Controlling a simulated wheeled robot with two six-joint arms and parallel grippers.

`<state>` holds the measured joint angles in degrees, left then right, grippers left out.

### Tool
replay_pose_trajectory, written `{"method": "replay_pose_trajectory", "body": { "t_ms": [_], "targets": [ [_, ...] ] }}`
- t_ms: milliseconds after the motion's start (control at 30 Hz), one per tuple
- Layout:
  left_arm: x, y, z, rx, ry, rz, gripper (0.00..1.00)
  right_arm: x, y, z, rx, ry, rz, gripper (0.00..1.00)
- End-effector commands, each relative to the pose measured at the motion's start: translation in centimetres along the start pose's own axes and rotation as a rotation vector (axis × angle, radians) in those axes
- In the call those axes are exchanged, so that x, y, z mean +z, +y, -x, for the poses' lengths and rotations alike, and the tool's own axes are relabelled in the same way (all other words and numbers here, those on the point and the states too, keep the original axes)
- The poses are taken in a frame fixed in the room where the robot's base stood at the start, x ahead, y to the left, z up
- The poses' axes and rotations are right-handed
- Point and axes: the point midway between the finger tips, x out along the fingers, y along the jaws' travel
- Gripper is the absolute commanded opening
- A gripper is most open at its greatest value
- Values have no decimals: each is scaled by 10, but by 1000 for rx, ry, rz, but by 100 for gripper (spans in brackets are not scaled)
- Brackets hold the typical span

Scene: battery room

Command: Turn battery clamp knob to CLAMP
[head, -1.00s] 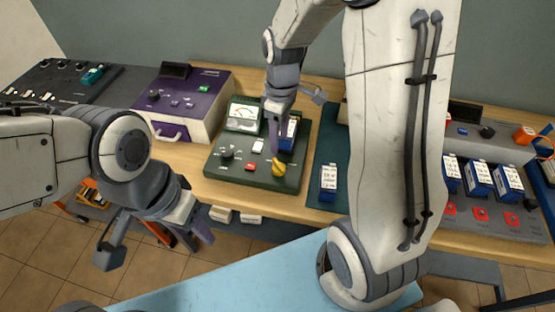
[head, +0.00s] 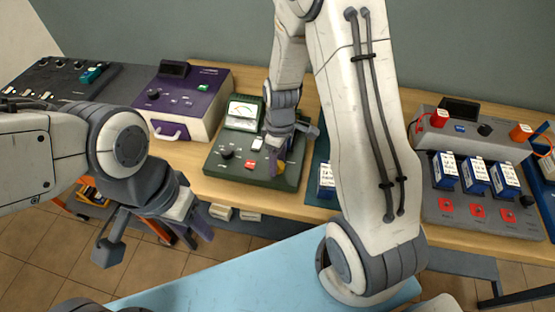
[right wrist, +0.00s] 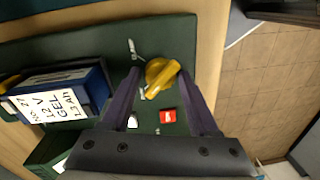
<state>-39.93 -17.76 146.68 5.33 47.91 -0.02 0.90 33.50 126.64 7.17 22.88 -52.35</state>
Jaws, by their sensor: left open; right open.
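The yellow clamp knob (head: 280,167) sits at the right front of the green tester panel (head: 228,172). In the right wrist view the knob (right wrist: 162,75) has a raised bar that lies slanted. My right gripper (right wrist: 160,76) is open, with its purple fingers on either side of the knob; contact cannot be told. In the head view my right gripper (head: 276,167) partly covers the knob. A blue battery (right wrist: 62,94) sits beside the knob on the panel. No CLAMP lettering can be read. My left gripper (head: 152,238) is open and empty, in front of the bench.
The panel carries a red button (right wrist: 167,116), a black knob (head: 227,153) and a meter (head: 243,112). A purple unit (head: 190,100) stands left. A battery on a green mat (head: 326,180) and a grey charger with several batteries (head: 470,215) stand right.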

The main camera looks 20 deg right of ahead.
Motion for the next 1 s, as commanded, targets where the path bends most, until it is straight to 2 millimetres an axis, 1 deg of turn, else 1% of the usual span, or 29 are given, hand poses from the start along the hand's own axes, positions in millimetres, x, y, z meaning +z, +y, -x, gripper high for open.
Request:
{"method": "replay_pose_trajectory", "body": {
  "t_ms": [33,67,100,167,200,400,567,767,1000],
  "targets": [
    [0,0,0,0,0,0,50,0,0,0,0,0,0,57],
    [0,0,0,0,0,0,50,0,0,0,0,0,0,46],
    [0,0,0,0,0,0,50,0,0,0,0,0,0,30],
    [0,0,0,0,0,0,50,0,0,0,0,0,0,7],
    [0,0,0,0,0,0,50,0,0,0,0,0,0,0],
    [0,0,0,0,0,0,50,0,0,0,-1,1,-12,0],
    [0,0,0,0,0,0,50,0,0,1,-1,4,-60,0],
    [0,0,2,0,0,0,50,0,0,1,-2,12,-185,0],
    [0,0,4,0,0,0,50,1,0,1,-1,28,-404,0]
  ]
}}
